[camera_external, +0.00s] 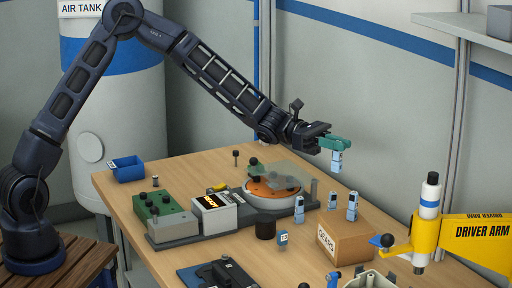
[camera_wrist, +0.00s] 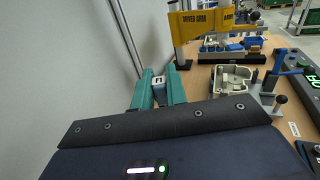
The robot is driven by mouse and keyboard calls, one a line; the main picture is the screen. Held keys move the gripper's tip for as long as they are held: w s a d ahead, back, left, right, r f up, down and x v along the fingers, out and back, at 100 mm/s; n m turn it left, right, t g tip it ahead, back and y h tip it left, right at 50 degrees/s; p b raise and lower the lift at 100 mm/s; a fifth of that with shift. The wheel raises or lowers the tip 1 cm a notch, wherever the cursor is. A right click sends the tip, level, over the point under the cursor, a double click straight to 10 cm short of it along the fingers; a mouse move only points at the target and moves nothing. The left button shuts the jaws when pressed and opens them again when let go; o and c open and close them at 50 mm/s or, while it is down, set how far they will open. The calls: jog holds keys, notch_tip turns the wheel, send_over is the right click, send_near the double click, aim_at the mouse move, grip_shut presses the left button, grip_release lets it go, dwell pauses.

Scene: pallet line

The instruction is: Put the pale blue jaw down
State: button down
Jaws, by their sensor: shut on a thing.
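My gripper (camera_external: 340,144) has teal fingers and is shut on the pale blue jaw (camera_external: 337,161), which hangs upright below the fingertips, in the air above the back right of the table. In the wrist view, the top of the jaw (camera_wrist: 158,81) shows between the two teal fingers (camera_wrist: 159,90); its lower part is hidden.
A round turntable (camera_external: 272,203) with an orange top and a clear plate sits mid-table. A cardboard gears box (camera_external: 350,245), a black cup (camera_external: 265,229) and a yellow driver arm (camera_external: 475,237) stand nearby. A blue bin (camera_external: 127,168) is at the far left. The back edge is fairly clear.

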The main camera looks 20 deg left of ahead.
notch_tip(320, 180, down, 13)
jog(key=shift+r, duration=0.15)
dwell(0.4)
jog(key=c, duration=1.4)
grip_release()
jog(key=v, duration=1.2)
